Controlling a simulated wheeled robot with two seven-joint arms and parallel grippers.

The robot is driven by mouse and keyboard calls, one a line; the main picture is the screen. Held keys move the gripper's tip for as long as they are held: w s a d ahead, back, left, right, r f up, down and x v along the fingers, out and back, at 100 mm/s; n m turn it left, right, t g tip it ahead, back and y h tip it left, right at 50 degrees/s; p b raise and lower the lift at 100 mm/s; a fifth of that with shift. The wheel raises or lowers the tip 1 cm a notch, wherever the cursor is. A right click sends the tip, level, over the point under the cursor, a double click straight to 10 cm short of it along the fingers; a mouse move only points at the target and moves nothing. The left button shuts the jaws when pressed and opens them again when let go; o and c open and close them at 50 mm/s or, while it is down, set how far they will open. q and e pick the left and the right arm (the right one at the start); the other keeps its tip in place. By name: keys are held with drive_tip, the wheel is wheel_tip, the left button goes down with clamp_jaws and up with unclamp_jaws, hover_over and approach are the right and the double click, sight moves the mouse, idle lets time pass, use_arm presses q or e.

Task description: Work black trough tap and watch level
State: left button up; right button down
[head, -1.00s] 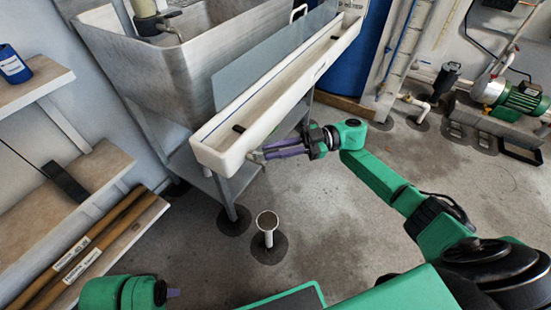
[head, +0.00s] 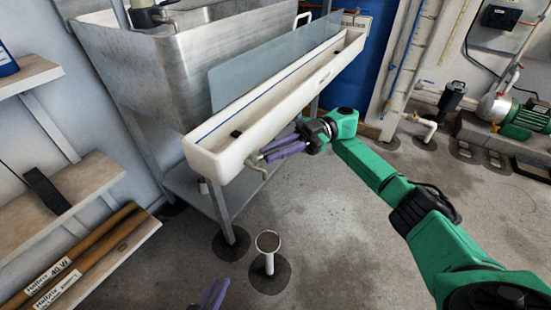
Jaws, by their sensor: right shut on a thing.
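The long white trough (head: 222,160) runs from lower left to upper right in front of the steel tank. My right gripper (head: 258,157) has its purple fingers shut at the front side of the trough near its close end. They close on the trough tap (head: 261,172), of which a small curved spout shows below the fingertips. The tap's handle is hidden by the fingers, so its turn cannot be told. A blue line runs along the trough's inner wall. No water level can be made out. My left gripper (head: 213,294) shows only as purple fingertips at the bottom edge.
A white standpipe (head: 268,244) with an open funnel top rises from the floor below the tap. A steel tank (head: 150,75) stands behind the trough. Wooden shelves (head: 95,180) are at left. A green pump (head: 525,118) is at right. The floor between is clear.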

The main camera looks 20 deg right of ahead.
use_arm(q)
drive_tip(key=shift+f+t+b, duration=0.6)
drive_tip(key=shift+f+b, duration=2.05)
drive_tip(key=shift+f, duration=0.65)
use_arm(e)
drive_tip(key=shift+w+a+f+n+g+h, duration=0.1)
drive_tip(key=shift+w+n+g+h, duration=0.1)
drive_tip(key=shift+n+g, duration=0.35)
drive_tip(key=shift+w+a+n+g+h, duration=0.1)
drive_tip(key=shift+n+g+h, duration=0.2)
drive_tip(key=shift+g, duration=0.35)
drive_tip(key=shift+w+g+b, duration=0.1)
drive_tip(key=shift+g+b, duration=0.2)
drive_tip(key=shift+b, duration=0.4)
drive_tip(key=shift+n+b, duration=0.35)
drive_tip(key=shift+b, duration=0.15)
use_arm(q)
drive_tip(key=w+a+r+t+h, duration=0.1)
drive_tip(key=w+r+t, duration=0.3)
drive_tip(key=r, duration=0.8)
drive_tip(key=w+r+t, duration=0.5)
drive_tip(key=w+r, duration=0.3)
drive_tip(key=r, duration=0.5)
drive_tip(key=shift+w+a+r+h, duration=0.25)
drive_tip(key=shift+w+a+h, duration=0.15)
drive_tip(key=shift+m, duration=0.3)
use_arm(e)
drive_tip(key=c, duration=0.9)
unclamp_jaws()
drive_tip(key=shift+o, duration=0.2)
